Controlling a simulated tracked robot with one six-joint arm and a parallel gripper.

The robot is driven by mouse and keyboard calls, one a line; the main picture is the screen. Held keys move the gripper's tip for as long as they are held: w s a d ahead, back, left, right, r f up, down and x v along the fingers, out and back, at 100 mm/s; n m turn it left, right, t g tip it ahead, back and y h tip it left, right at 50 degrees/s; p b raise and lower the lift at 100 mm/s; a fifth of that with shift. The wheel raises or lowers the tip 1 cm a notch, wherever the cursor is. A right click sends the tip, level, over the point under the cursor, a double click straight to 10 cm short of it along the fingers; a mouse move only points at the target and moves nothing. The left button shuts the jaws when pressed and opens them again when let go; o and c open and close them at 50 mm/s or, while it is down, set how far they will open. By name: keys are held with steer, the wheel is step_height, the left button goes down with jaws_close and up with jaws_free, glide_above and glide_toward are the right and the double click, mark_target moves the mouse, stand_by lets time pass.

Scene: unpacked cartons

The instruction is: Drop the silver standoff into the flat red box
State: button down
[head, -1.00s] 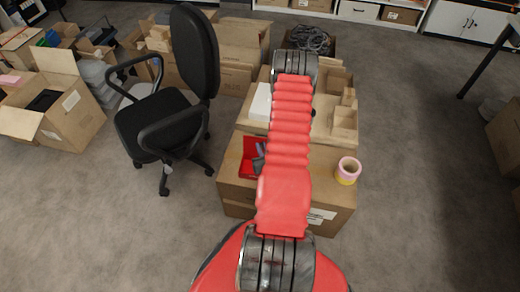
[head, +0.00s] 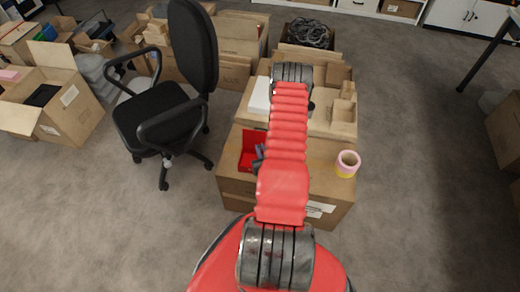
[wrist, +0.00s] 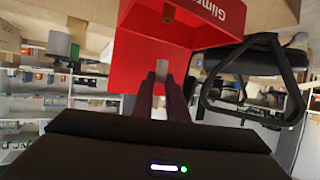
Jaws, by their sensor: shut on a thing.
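The flat red box (head: 248,150) stands on the carton, left of my arm. It also shows open in the wrist view (wrist: 150,62), with white lettering on one panel. My gripper (wrist: 162,84) is shut on the silver standoff (wrist: 162,69), a small pale grey piece between the fingertips. In the wrist view the fingertips and standoff overlap the red box; I cannot tell how far they are from it. In the head view my arm hides most of the gripper and the standoff; only a dark bit of the gripper (head: 260,153) shows at the box's right side.
A pink and yellow tape roll (head: 347,164) stands on the carton (head: 236,190) right of my arm. A white box (head: 260,95) and small cardboard pieces (head: 344,112) lie behind. A black office chair (head: 160,115) stands close on the left.

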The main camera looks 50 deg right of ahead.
steer(key=c, duration=1.7)
jaws_free()
steer(key=shift+o, duration=0.2)
steer(key=v, duration=1.3)
steer(key=shift+s+a, duration=0.25)
steer(key=shift+a, duration=0.05)
